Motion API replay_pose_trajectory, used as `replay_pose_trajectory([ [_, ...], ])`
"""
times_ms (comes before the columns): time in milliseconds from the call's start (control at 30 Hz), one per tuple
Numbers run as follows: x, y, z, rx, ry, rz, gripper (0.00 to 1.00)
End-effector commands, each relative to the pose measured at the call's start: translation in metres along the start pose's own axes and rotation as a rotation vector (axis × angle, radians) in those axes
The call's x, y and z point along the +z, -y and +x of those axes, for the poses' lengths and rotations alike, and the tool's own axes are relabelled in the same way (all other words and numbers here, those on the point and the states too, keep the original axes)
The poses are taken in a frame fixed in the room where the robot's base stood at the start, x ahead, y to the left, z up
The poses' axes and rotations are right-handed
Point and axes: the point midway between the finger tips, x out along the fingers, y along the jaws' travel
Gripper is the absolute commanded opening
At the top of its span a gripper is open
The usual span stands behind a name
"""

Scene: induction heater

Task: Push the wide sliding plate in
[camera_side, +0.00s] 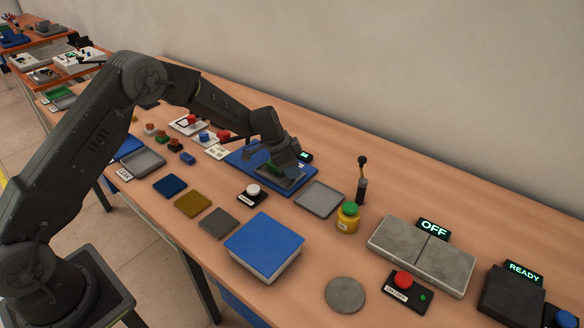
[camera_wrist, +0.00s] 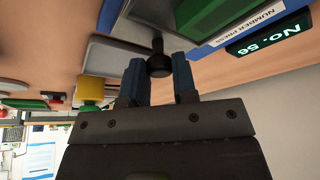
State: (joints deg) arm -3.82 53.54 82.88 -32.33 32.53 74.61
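The number press, a blue base (camera_side: 240,162), stands at the middle back of the table. Its grey sliding plate (camera_side: 296,183) carries a green inset; in the wrist view the plate (camera_wrist: 160,14) shows at the top with a black knob (camera_wrist: 158,58) on its edge. My gripper (camera_side: 287,168) is at the press, over the plate's right part, and hides some of it. In the wrist view my gripper (camera_wrist: 159,72) has its blue fingers on either side of the knob, with no clear gap. How far the plate stands out is hard to tell.
A grey tray (camera_side: 319,199) lies just right of the press. A black-and-brass lever (camera_side: 362,180), a yellow-green button (camera_side: 348,217) and a white button (camera_side: 252,191) stand nearby. A lit number display (camera_wrist: 268,33) sits beside the press. The blue-topped box (camera_side: 264,244) is in front.

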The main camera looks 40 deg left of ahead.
Motion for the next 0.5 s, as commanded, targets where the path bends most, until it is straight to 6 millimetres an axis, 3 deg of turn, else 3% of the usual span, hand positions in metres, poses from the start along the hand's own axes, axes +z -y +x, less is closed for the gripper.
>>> replay_pose_trajectory([
  [233, -0.0001, 0.0003, -0.0002, -0.001, 0.000, 0.000, 0.01],
  [500, 0.0008, 0.0015, -0.0007, -0.001, 0.000, -0.001, 0.00],
])
